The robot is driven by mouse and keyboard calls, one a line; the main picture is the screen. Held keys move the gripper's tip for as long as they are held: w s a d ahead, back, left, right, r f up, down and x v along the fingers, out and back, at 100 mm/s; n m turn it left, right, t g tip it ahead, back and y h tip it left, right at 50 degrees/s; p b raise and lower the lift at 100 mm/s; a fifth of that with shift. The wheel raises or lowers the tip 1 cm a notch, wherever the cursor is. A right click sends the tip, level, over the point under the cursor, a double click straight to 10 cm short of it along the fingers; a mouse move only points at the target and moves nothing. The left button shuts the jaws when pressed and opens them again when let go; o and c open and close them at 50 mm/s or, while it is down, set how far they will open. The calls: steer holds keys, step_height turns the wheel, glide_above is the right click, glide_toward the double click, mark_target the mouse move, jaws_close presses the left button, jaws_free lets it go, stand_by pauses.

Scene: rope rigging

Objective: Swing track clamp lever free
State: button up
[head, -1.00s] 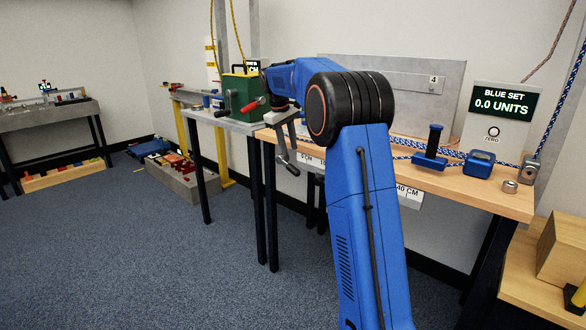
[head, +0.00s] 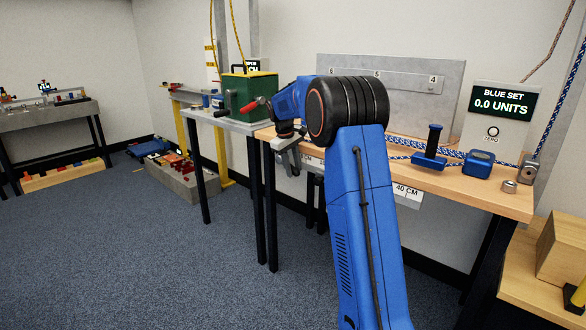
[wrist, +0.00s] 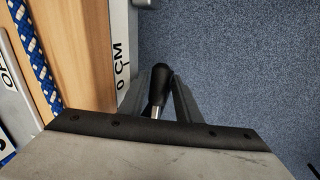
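A lever with a black knob (wrist: 162,78) and a bright metal shaft shows in the wrist view, beyond the wooden bench edge and over the blue floor. My gripper (wrist: 168,76) has its dark grey fingers on either side of the lever; whether they press on it I cannot tell. In the head view my gripper (head: 291,164) is at the left front edge of the wooden bench (head: 460,187), pointing down. The clamp body and the lever's root are hidden by my gripper and arm.
A blue-and-white rope (wrist: 33,58) runs along the bench. A green box (head: 246,92) sits on the grey table at left. Open floor lies in front.

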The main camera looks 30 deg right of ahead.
jaws_close()
steer(key=shift+w+f+t+y, duration=0.1)
steer(key=shift+f+t+y, duration=0.2)
steer(key=shift+f+t, duration=0.3)
steer(key=shift+r, duration=0.1)
jaws_free()
steer(key=shift+r, duration=0.15)
steer(key=v, duration=1.7)
steer(key=shift+a, duration=0.1)
